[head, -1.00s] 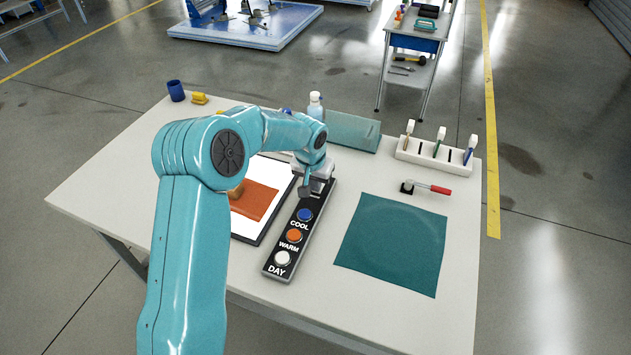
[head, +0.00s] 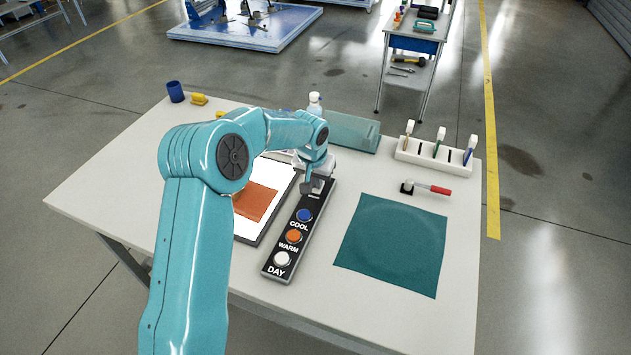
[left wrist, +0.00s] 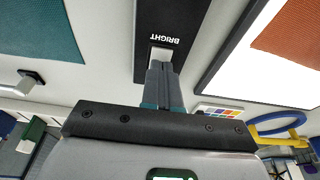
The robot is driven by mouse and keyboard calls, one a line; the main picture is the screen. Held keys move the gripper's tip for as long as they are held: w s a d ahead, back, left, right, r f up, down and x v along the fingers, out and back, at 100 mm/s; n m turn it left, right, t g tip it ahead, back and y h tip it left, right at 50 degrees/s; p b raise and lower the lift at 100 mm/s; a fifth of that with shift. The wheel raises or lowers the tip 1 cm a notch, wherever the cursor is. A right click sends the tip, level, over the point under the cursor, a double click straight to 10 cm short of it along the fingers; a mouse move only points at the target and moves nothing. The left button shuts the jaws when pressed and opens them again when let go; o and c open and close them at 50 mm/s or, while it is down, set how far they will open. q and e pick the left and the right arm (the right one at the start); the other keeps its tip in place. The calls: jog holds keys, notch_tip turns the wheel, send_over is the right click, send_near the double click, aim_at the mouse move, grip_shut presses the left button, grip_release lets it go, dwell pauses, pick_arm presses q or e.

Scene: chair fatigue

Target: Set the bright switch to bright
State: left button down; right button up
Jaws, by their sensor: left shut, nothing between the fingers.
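The black control panel (head: 270,262) lies on the white table, with a blue COOL button (head: 304,215), an orange WARM button (head: 293,236) and a white DAY button (head: 282,258). My left gripper (head: 306,187) is shut and empty over the panel's far end. In the left wrist view the word BRIGHT shows on the panel (left wrist: 188,18), and a pale switch (left wrist: 160,54) sits beside it. My shut left fingertips (left wrist: 161,68) are right at the switch and hide part of it. I cannot tell whether they touch it. My right gripper is not in view.
A white board (head: 247,226) with an orange patch lies left of the panel, and a teal mat (head: 393,245) lies to the right. A spray bottle (head: 315,104), a teal tray (head: 352,132) and a white rack (head: 437,155) stand behind. The near right tabletop is clear.

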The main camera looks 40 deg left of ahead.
pick_arm(q)
jog(key=p+v, duration=0.1)
jog(key=v, duration=0.2)
jog(key=p+v, duration=0.1)
jog(key=v, duration=0.1)
jog(key=shift+w+a+r+p, duration=0.1)
jog(key=shift+w+a+p, duration=0.05)
jog(key=shift+w+p, duration=0.2)
jog(key=s+d+r+b, duration=0.1)
jog(key=s+r, duration=0.3)
jog(key=r, duration=0.4)
jog(key=shift+s+b, duration=0.3)
jog(key=shift+b, duration=0.6)
jog(key=shift+d, duration=0.1)
